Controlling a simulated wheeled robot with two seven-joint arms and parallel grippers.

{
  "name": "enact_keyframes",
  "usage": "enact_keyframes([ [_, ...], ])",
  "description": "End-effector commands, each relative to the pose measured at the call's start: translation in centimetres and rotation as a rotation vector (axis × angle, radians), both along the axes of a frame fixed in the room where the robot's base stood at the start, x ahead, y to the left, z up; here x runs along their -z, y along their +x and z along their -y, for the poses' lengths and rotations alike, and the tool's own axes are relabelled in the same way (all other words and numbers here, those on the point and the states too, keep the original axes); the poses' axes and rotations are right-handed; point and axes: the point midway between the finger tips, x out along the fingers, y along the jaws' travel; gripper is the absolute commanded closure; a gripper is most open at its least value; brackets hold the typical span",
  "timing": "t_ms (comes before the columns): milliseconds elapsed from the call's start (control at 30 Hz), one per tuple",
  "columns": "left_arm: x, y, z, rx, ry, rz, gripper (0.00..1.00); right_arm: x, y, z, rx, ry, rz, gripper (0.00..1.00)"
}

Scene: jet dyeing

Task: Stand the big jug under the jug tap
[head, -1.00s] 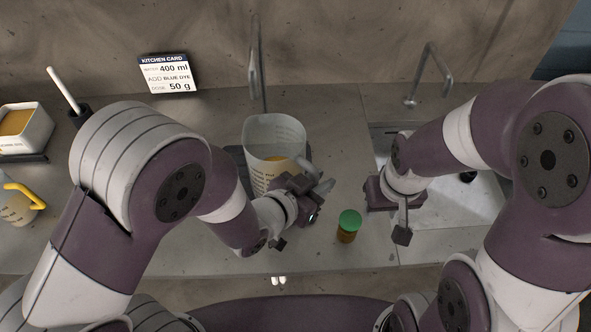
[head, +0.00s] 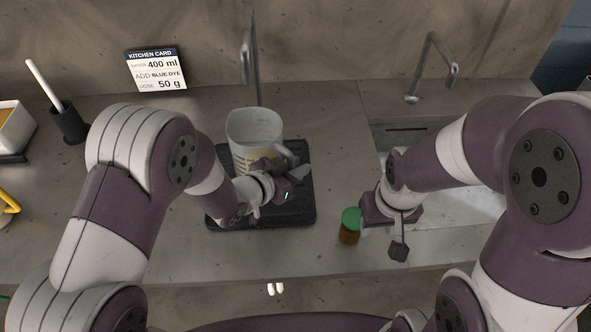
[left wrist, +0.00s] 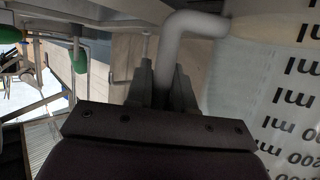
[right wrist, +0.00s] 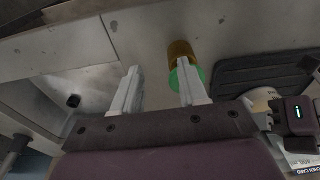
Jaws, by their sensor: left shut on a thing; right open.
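The big jug (head: 250,128), pale and translucent with printed markings, stands upright over the back part of a black mat (head: 292,212) in the head view. I cannot tell whether its base touches the mat. The jug tap (head: 252,62) rises just behind it, its spout appearing in line with the jug's mouth. My left gripper (head: 287,176) is shut on the jug's handle, at the jug's right front. The left wrist view shows the handle (left wrist: 178,58) between the fingers and measuring marks on the jug's wall (left wrist: 285,95). My right gripper (right wrist: 160,85) is open and empty.
A small brown jar with a green lid (head: 350,226) stands right of the mat, close to my right gripper. A sink (head: 455,205) with a second tap (head: 436,65) is at the right. A kitchen card (head: 156,69) and dark holder (head: 69,122) stand at left.

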Motion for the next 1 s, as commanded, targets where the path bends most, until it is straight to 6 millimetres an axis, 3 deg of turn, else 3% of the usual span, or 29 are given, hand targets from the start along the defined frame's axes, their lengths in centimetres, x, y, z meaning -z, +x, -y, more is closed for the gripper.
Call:
enact_keyframes([
  [133,0.3,0.0,0.0,0.0,-0.001,0.002,1.0,0.3,0.0,0.0,0.0,0.0,0.0,0.57],
  [167,0.4,0.0,0.0,0.0,0.0,0.0,0.74,0.3,0.0,0.0,0.0,0.0,0.0,0.57],
  [233,0.3,0.0,0.0,0.0,0.0,0.0,0.52,0.2,0.0,0.0,0.0,0.0,0.0,0.57],
  [567,-0.4,0.0,0.0,0.0,0.0,0.0,0.52,-0.4,0.0,0.0,0.0,0.0,0.0,0.57],
  [1000,-4.4,-6.6,-6.8,-0.005,0.001,-0.003,0.52,-5.4,0.0,0.0,0.0,0.0,0.0,0.57],
])
